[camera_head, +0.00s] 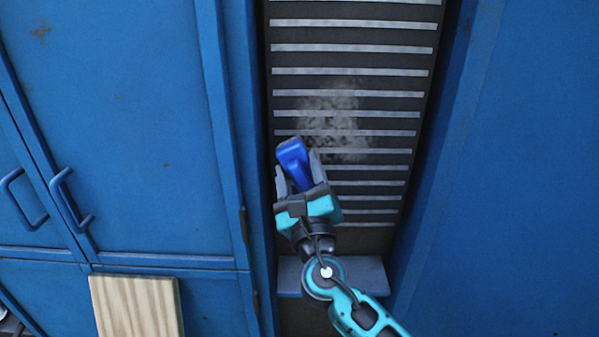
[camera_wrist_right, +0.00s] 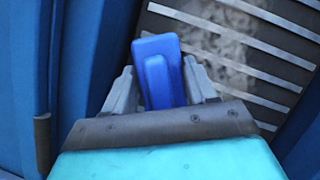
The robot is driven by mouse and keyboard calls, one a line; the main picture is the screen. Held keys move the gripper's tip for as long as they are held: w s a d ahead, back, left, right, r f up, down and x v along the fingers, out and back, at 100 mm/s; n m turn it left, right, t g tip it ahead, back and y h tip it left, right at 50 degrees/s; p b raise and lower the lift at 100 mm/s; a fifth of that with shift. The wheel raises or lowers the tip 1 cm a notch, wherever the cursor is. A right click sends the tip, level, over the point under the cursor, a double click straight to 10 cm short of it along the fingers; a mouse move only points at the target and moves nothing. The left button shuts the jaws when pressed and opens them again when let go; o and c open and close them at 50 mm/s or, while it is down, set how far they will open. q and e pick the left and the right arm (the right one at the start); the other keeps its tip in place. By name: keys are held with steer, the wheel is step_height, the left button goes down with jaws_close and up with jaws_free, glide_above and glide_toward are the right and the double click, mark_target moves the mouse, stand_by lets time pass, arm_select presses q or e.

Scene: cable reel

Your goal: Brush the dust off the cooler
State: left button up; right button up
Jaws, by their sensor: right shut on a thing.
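The cooler (camera_head: 350,72) is a tall dark panel with light horizontal slats, set between blue cabinet walls. A grey patch of dust (camera_head: 335,118) lies on its middle slats; it also shows in the right wrist view (camera_wrist_right: 232,45). My right gripper (camera_head: 299,178) is shut on a blue brush (camera_head: 293,158), in front of the cooler just below and left of the dust. In the right wrist view the blue brush (camera_wrist_right: 160,70) stands between both fingers. Its bristles are hidden, and I cannot tell whether it touches the slats. My left gripper is not in view.
Blue cabinet doors with handles (camera_head: 68,200) stand at the left. A blue wall (camera_head: 520,150) stands at the right of the cooler. A grey ledge (camera_head: 362,275) sits below the slats, behind my right arm. A wooden board (camera_head: 135,308) is at the lower left.

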steer(key=shift+w, duration=0.75)
